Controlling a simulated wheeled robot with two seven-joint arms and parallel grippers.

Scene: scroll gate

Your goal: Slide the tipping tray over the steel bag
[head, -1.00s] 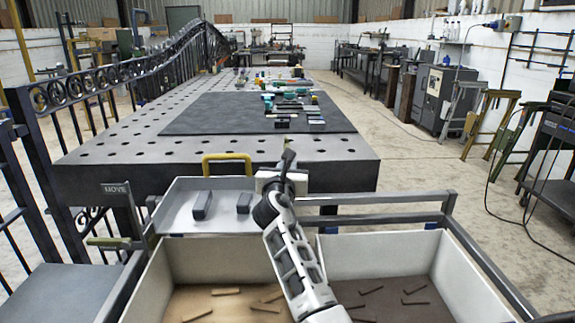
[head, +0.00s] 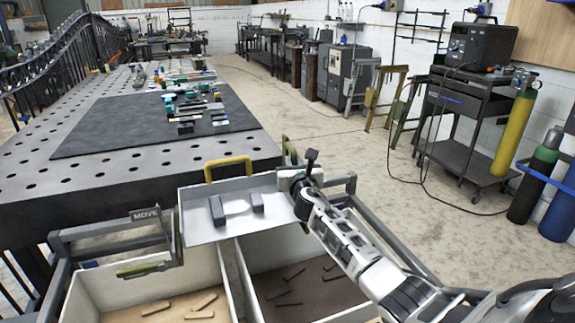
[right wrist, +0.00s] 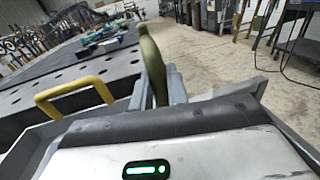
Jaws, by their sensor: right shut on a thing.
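The tipping tray (head: 233,230) is a shallow light metal tray with a yellow handle (head: 228,166) at its back and two dark blocks in it. It sits level behind the two bags, across the line of their divider. The steel bag (head: 262,250), on the right, has a dark floor with several dark strips. My right gripper (head: 294,172) is at the tray's back right corner. In the right wrist view my right gripper (right wrist: 157,92) is shut around an upright olive handle (right wrist: 151,60). My left gripper is not in view.
The left bag (head: 92,288) holds several tan strips. A grey rail frame with a MOVE label (head: 145,214) and an olive lever (head: 143,267) stands at left. The perforated table (head: 150,178) lies beyond the tray. Open floor (head: 350,150) lies to the right.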

